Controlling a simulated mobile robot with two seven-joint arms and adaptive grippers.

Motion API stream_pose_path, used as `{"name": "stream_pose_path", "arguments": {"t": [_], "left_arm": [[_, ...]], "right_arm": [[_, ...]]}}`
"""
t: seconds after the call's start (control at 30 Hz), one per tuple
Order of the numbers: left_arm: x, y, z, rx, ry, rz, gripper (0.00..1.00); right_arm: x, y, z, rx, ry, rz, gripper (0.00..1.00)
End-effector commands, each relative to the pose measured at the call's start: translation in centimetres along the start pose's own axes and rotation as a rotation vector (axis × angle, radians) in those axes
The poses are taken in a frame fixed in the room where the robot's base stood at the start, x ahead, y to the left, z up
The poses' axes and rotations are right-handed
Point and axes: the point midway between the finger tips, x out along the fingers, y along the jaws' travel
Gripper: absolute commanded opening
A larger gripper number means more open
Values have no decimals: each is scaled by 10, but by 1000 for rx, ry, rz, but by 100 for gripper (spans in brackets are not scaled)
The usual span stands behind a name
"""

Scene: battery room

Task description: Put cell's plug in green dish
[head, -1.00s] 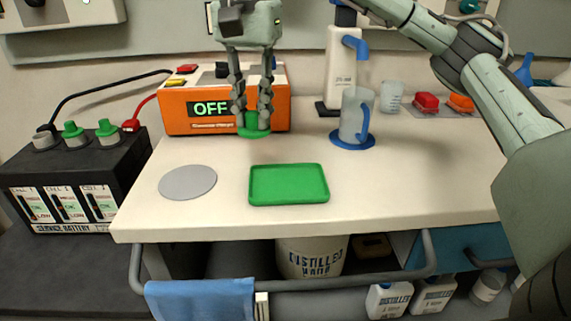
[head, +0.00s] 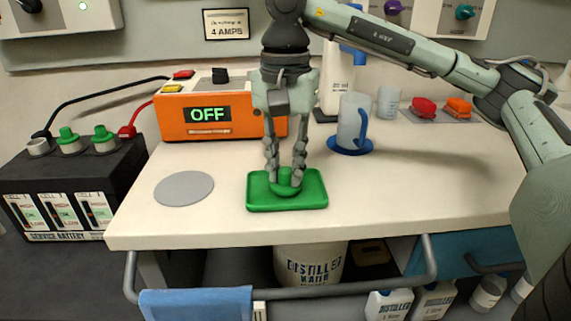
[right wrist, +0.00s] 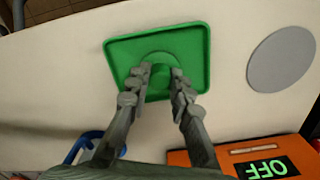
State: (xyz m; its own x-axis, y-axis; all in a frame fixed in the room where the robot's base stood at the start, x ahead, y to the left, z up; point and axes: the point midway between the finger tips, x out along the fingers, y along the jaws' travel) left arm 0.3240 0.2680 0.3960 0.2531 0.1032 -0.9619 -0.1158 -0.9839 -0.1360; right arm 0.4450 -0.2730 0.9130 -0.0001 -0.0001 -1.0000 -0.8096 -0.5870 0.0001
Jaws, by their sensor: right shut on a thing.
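The green plug (head: 285,188) is a round cap with a wide flange. My right gripper (head: 285,178) is shut on its upper part. The plug is inside the outline of the green dish (head: 258,203), at or just above its floor; I cannot tell whether it touches. In the right wrist view, the plug (right wrist: 161,72) shows between the fingertips over the dish (right wrist: 192,36). The service battery (head: 90,175) at the left has an uncovered cell opening (head: 38,147) and two green plugs (head: 68,138) in place. My left gripper is not in view.
An orange charger (head: 180,121) reading OFF stands behind the dish. A grey disc (head: 184,188) lies left of the dish. A jug (head: 352,125) on a blue saucer stands behind right. The bench's right front is clear.

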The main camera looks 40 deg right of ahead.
Motion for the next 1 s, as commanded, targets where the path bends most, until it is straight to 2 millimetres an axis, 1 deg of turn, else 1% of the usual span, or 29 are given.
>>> {"name": "stream_pose_path", "arguments": {"t": [0.17, 0.2, 0.33, 0.7, 0.77, 0.87, 0.97, 1.0], "left_arm": [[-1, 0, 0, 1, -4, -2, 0], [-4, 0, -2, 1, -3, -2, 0], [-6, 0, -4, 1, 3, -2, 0], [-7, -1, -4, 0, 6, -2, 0], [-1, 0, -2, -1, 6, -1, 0], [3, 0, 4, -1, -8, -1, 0], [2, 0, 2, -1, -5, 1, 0], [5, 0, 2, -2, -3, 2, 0]], "right_arm": [[3, 0, 0, 0, 0, 0, 5], [2, 0, 0, 0, 0, 0, 25], [2, 0, 0, 0, 0, 0, 41], [-1, 0, 0, 0, 0, 0, 41], [-6, -1, 0, 0, 1, -2, 41], [-23, -2, 0, -1, 1, -3, 41], [-48, -2, 0, 0, 1, -5, 41], [-59, -2, 0, -1, 3, -5, 41]]}}
